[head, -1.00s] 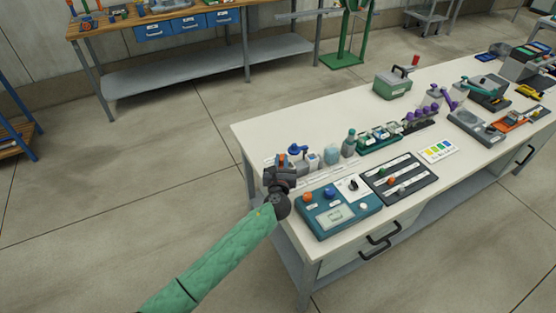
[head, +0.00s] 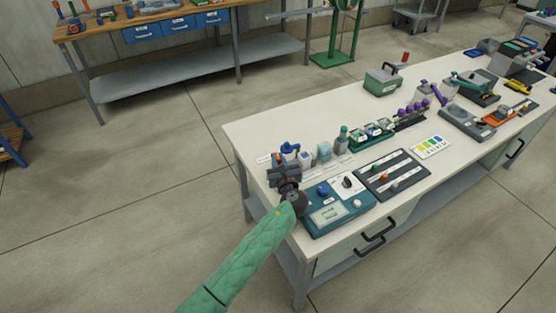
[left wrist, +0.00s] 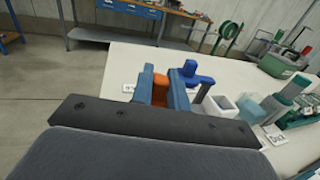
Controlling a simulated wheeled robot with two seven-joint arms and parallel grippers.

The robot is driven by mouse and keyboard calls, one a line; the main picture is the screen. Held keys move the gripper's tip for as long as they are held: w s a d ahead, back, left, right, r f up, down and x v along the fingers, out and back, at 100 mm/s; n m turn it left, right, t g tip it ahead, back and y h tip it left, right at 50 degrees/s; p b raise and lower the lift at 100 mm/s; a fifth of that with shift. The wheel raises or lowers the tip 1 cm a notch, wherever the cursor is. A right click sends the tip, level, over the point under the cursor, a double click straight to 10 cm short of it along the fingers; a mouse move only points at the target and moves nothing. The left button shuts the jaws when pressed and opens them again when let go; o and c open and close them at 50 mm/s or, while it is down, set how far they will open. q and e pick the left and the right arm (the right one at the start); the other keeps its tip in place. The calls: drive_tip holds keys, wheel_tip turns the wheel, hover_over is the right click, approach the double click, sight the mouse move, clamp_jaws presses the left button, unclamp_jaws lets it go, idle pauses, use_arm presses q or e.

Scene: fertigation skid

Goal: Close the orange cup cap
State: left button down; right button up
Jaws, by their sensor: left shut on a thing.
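My left gripper (head: 284,172) is at the left front end of the white bench, just beyond the teal control box. In the left wrist view the gripper's blue-padded fingers (left wrist: 162,86) are on either side of the orange cup cap (left wrist: 160,97) and shut on it. The fingers and palm hide most of the cap and whatever is under it. A blue cap (left wrist: 190,76) stands just right of the fingers, and it also shows in the head view (head: 289,148). My right gripper is in neither view.
Right of the gripper are a white cup (left wrist: 220,107), a pale blue container (head: 324,152) and a green-capped bottle (head: 342,139). The teal control box (head: 347,213) is close in front, beside a dark slider panel (head: 394,175).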

sight(279, 162)
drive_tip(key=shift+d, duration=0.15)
use_arm(q)
drive_tip(key=c, duration=1.5)
unclamp_jaws()
drive_tip(key=shift+o, duration=0.7)
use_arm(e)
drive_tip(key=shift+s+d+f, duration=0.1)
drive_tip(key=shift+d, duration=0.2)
use_arm(q)
drive_tip(key=shift+s+f, duration=0.1)
drive_tip(key=shift+s, duration=0.15)
drive_tip(key=b+v, duration=0.2)
drive_tip(key=v, duration=0.3)
drive_tip(key=shift+s+d, duration=0.15)
drive_tip(key=shift+s, duration=0.2)
drive_tip(key=shift+s+d+b, duration=0.2)
drive_tip(key=shift+s+b, duration=0.1)
drive_tip(key=shift+s, duration=0.4)
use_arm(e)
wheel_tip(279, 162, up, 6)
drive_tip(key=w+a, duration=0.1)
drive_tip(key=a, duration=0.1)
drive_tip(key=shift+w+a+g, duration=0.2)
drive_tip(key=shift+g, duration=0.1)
use_arm(q)
drive_tip(key=shift+c, duration=0.2)
